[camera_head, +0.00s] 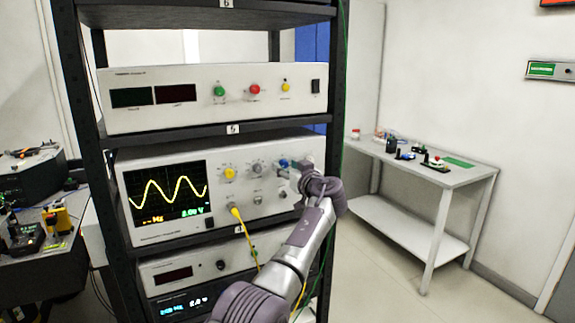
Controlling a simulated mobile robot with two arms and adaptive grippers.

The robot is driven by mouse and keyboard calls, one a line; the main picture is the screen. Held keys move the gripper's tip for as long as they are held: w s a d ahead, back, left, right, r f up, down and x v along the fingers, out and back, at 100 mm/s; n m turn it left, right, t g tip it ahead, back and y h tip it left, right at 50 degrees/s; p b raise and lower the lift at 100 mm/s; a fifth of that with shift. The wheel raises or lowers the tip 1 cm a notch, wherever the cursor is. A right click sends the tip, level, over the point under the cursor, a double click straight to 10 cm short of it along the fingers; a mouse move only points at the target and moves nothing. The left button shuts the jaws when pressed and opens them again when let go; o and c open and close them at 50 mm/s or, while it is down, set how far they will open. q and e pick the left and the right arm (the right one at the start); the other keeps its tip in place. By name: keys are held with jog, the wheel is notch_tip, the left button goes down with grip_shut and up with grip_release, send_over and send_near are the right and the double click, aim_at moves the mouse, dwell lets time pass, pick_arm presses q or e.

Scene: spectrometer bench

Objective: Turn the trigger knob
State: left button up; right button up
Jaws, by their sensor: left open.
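The oscilloscope (135,155) sits on the rack's middle shelf, with a yellow wave on its lit screen (165,192). Its white front panel has a yellow knob (229,174), small grey knobs (257,166) and a blue knob (283,163) at the upper right. The labels are too small to read, so I cannot tell by text which is the trigger knob. My left gripper (290,169) is at the panel's right side, close to the blue knob and partly covering that area. It is open; whether it touches the knob is unclear. My right gripper is not in view.
A white instrument (212,111) with coloured knobs is on the shelf above. More instruments sit below. A yellow cable (244,240) hangs from the oscilloscope's front. The black rack post (337,90) stands right of the panel. A white side table (450,178) is farther right; the floor between is clear.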

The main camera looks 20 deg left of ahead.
pick_arm(q)
grip_shut()
dwell(0.3)
